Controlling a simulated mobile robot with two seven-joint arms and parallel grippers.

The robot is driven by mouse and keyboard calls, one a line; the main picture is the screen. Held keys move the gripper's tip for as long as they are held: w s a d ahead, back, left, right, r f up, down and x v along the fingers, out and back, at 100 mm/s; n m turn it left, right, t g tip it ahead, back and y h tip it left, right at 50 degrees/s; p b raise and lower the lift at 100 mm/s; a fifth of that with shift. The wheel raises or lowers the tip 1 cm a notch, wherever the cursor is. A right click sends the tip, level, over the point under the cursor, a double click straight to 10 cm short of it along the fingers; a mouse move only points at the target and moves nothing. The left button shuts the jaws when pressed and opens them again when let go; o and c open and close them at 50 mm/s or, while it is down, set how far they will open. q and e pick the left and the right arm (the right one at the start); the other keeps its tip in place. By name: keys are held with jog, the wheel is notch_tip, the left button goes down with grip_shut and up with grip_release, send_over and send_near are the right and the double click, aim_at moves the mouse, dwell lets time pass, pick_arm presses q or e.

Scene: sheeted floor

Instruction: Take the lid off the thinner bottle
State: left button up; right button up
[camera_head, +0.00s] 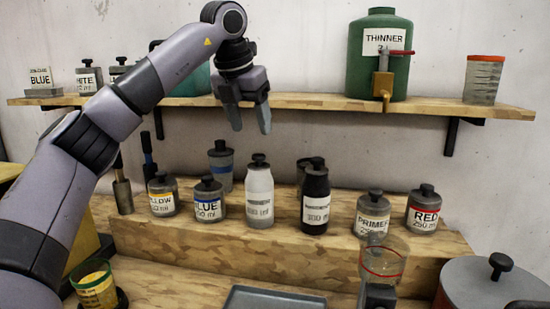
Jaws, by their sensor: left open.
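The green thinner container (362,75), labelled THINNER, stands on the right part of the wall shelf. Its dark green lid (381,11) is on top. A brass tap with a red handle (384,76) is at its front. My left gripper (248,118) is open and empty, pointing down just in front of the shelf, left of the thinner container and well apart from it. My right gripper is not in view.
Below, a wooden step holds a white bottle (259,195), a black bottle (315,198) and paint jars. A clear beaker (383,260) and a grey pot (485,285) stand front right.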

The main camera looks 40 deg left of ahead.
aim_at(259, 155)
pick_arm(q)
jog(key=x, duration=0.5)
jog(key=shift+s+d+f+p, duration=0.15)
jog(key=shift+d+f+p, duration=0.1)
jog(key=shift+f+p, duration=0.2)
jog(key=shift+w+f, duration=0.25)
jog(key=shift+f, duration=0.3)
jog(key=c, duration=1.1)
